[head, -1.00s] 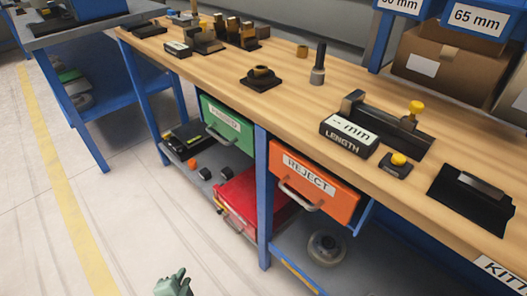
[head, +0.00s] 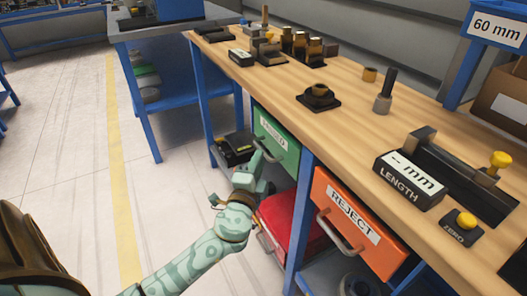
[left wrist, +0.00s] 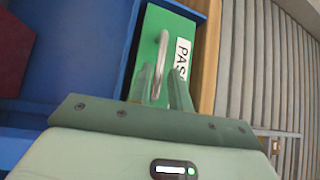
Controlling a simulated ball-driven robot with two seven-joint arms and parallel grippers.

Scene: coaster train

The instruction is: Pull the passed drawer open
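The green passed drawer (head: 286,148) hangs under the workbench and looks shut. Its label is partly hidden in both views. In the left wrist view the green drawer front (left wrist: 150,118) fills the middle, with its grey bar handle (left wrist: 162,50) running between my fingers. My left gripper (head: 262,165) is at the drawer's handle. In the left wrist view my left gripper (left wrist: 161,80) has its fingers apart, one on each side of the handle, with a gap visible on the right side. My right gripper is not in view.
The orange reject drawer (head: 352,222) is to the right, beyond a blue bench leg (head: 302,220). A red bin (head: 290,222) sits on the lower shelf below the green drawer. The wooden benchtop (head: 345,120) holds fixtures and a length gauge. The floor to the left is clear.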

